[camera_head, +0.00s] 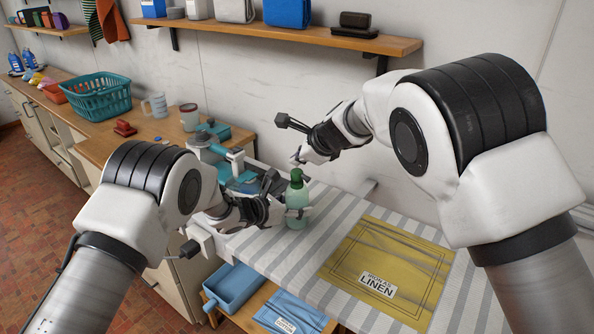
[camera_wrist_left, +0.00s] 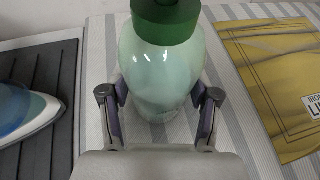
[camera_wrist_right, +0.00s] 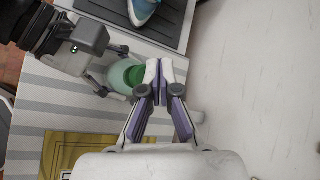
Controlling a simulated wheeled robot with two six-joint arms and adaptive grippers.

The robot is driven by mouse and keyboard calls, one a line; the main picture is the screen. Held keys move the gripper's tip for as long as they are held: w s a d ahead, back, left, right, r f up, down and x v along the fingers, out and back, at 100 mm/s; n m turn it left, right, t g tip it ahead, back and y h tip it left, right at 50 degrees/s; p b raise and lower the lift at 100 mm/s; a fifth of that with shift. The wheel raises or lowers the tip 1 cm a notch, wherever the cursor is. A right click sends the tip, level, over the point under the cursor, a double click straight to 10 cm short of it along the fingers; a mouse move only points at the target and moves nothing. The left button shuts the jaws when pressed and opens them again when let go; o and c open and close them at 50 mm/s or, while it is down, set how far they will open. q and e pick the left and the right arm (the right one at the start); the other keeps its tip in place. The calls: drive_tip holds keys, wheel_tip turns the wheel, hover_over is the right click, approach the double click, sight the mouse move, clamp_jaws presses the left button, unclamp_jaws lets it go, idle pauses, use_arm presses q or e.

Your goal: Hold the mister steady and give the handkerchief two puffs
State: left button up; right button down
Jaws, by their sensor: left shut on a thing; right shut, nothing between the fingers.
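The mister (camera_head: 297,207) is a pale green bottle with a dark green top, upright on the striped ironing board. It also shows in the left wrist view (camera_wrist_left: 160,60) and the right wrist view (camera_wrist_right: 121,77). My left gripper (camera_head: 290,214) is shut on the mister's body, with a finger on each side (camera_wrist_left: 160,112). My right gripper (camera_head: 297,160) is shut and empty, its fingertips close to the green top (camera_wrist_right: 160,68); I cannot tell whether they touch it. The yellow handkerchief (camera_head: 385,262) lies flat on the board to the right, with a linen label.
An iron (camera_wrist_left: 20,110) stands on a dark ribbed rest (camera_wrist_left: 48,85) left of the mister. A blue tray (camera_head: 233,285) and blue cloth (camera_head: 290,312) are below the board's front edge. A teal basket (camera_head: 95,97) is on the counter. The wall shelf (camera_head: 290,38) is above.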

sight(298, 172)
drive_tip(key=shift+r, duration=2.55)
wheel_tip(298, 172, up, 4)
drive_tip(key=shift+s+f, duration=0.1)
drive_tip(key=shift+f, duration=0.05)
drive_tip(key=shift+f, duration=4.4)
drive_tip(key=shift+f, duration=0.1)
drive_tip(key=shift+f, duration=0.35)
